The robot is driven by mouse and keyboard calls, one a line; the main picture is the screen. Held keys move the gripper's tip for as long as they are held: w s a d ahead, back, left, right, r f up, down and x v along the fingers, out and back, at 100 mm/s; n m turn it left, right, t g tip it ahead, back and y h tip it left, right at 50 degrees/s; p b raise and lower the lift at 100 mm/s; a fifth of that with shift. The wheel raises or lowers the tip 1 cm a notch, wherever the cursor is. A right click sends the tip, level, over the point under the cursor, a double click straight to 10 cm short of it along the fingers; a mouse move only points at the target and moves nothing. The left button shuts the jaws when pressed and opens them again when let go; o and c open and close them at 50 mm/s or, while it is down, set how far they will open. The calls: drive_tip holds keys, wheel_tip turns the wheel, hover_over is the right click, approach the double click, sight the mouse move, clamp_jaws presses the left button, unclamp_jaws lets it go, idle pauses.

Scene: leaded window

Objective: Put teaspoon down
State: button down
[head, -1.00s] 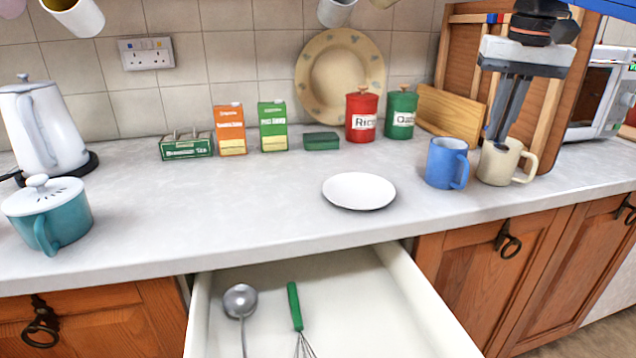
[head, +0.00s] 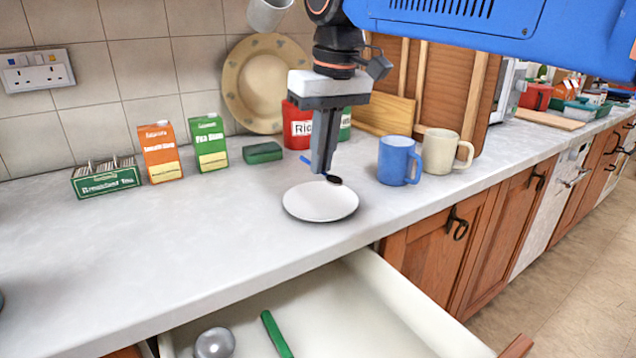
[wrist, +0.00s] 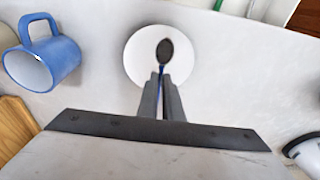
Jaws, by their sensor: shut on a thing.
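My gripper (head: 323,168) is shut on a teaspoon with a blue handle and a dark bowl (head: 334,180). In the wrist view the fingertips (wrist: 162,76) close on the blue handle, and the dark spoon bowl (wrist: 165,48) sticks out beyond them. The spoon bowl shows over the white saucer (head: 320,202), which also lies behind it in the wrist view (wrist: 140,60). I cannot tell whether the spoon touches the saucer. Part of the handle is hidden by the fingers.
A blue mug (head: 396,161) and a cream mug (head: 440,150) stand right of the saucer. The red tin (head: 297,126), green tin (head: 345,122) and green block (head: 262,153) are behind. An open drawer (head: 380,318) holds a ladle (head: 214,343) and a green-handled tool (head: 276,335).

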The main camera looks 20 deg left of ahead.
drive_tip(key=shift+f, duration=2.55)
drive_tip(key=shift+f, duration=0.35)
drive_tip(key=c, duration=1.9)
unclamp_jaws()
drive_tip(key=shift+r, duration=0.1)
drive_tip(key=r, duration=0.4)
drive_tip(key=d+r, duration=0.1)
drive_tip(key=r, duration=0.7)
drive_tip(key=shift+s+d+r, duration=0.2)
drive_tip(key=shift+s+d, duration=0.2)
